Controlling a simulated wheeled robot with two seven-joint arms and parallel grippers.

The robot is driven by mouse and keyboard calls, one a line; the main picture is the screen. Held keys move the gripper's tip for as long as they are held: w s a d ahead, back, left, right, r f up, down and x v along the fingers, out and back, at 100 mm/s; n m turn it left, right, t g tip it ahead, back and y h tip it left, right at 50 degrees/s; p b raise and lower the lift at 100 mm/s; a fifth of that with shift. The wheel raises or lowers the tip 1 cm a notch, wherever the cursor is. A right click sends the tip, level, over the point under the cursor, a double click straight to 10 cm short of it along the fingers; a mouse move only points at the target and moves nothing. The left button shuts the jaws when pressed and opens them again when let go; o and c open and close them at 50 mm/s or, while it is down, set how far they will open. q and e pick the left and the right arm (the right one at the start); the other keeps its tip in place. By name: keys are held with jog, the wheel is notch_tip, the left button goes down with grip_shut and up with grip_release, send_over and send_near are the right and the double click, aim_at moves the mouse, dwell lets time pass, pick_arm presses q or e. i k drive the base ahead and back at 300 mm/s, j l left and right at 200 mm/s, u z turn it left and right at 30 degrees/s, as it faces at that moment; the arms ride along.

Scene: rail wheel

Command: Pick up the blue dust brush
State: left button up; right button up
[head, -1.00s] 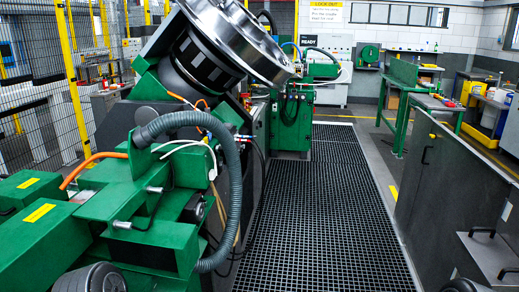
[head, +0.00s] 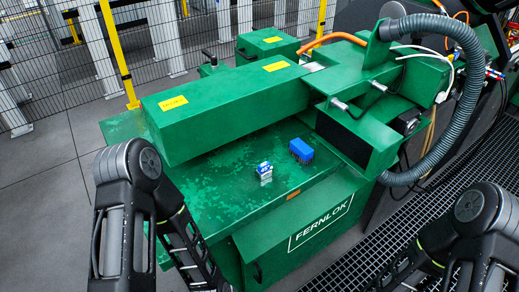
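A small blue block-shaped thing with a darker brownish lower part (head: 301,151), which looks like the blue dust brush, rests on the green machine's flat top (head: 225,190). My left arm enters at the lower left and my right arm at the lower right. Both are apart from the brush. Neither gripper's fingertips can be made out in the head view.
A small white and blue box (head: 264,172) stands just left of the brush. A long raised green housing (head: 228,112) runs behind them. A green block with a grey hose (head: 470,80) bounds the right side. The machine's top is bare to the front left.

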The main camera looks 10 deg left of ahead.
aim_at(302, 151)
jog(key=i+l+u, duration=0.2)
jog(key=l+u, duration=0.25)
jog(key=l, duration=1.2)
jog(key=k+l+u, duration=0.1)
jog(key=l+u, duration=0.35)
jog(key=l, duration=1.2)
